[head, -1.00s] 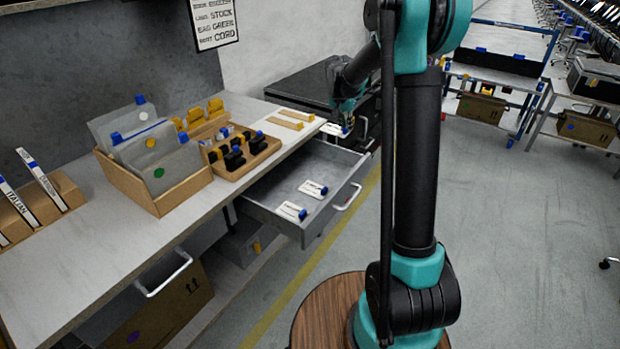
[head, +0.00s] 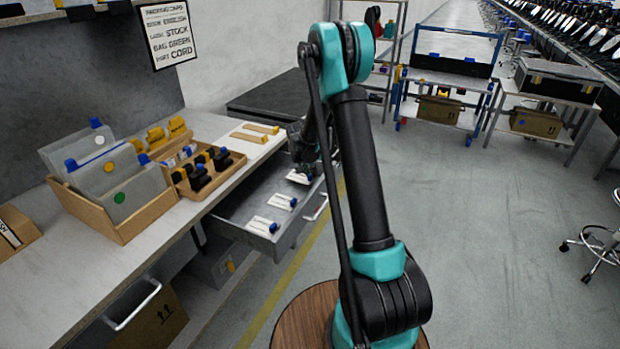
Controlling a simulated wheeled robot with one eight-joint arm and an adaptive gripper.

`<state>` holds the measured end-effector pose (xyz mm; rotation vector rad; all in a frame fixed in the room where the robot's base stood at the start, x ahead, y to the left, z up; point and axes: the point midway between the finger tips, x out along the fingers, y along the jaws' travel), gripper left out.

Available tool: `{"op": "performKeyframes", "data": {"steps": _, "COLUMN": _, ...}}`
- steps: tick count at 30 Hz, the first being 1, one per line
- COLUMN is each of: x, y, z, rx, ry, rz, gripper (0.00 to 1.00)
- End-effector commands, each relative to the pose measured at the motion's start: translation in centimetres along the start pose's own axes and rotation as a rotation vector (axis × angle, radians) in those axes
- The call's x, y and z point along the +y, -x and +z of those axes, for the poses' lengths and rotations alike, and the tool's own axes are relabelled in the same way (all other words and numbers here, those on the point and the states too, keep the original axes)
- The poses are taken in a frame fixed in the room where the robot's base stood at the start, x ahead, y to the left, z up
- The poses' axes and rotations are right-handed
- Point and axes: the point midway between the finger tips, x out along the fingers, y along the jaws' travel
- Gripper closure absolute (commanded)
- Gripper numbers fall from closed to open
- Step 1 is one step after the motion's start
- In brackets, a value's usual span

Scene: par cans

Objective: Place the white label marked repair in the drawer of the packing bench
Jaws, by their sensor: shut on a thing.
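The packing bench (head: 100,262) is on the left, and its grey drawer (head: 243,207) is pulled open. Two white labels with blue ends, a nearer one (head: 261,225) and a farther one (head: 283,201), lie on the drawer floor. My gripper (head: 303,172) is at the drawer's far end, dark and partly hidden by my own arm. It is shut on a third white label (head: 296,178) with a blue end, held over the drawer's far part. I cannot tell whether this label touches the drawer floor. The print on the labels is too small to read.
On the bench stand a wooden box of grey sleeves (head: 125,225), a wooden tray with black and yellow pieces (head: 200,175), and flat wooden pieces (head: 255,133). A printed sign (head: 167,33) hangs above. The floor to the right is clear up to a stool (head: 597,245).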

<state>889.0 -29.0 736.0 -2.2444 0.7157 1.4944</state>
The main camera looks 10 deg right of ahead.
Motion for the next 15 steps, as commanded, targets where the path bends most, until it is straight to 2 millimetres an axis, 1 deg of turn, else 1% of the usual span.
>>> {"op": "performKeyframes", "data": {"steps": 1, "x": 0.0, "y": -0.8, "z": 0.3, "rx": 0.0, "ry": 0.0, "rz": 0.0, "gripper": 1.0}}
{"op": "performKeyframes", "data": {"steps": 4, "x": 0.0, "y": -1.8, "z": 0.7, "rx": 0.0, "ry": 0.0, "rz": 0.0, "gripper": 1.0}}
{"op": "performKeyframes", "data": {"steps": 15, "x": 0.0, "y": -2.2, "z": 0.9, "rx": 0.0, "ry": 0.0, "rz": 0.0, "gripper": 1.0}}
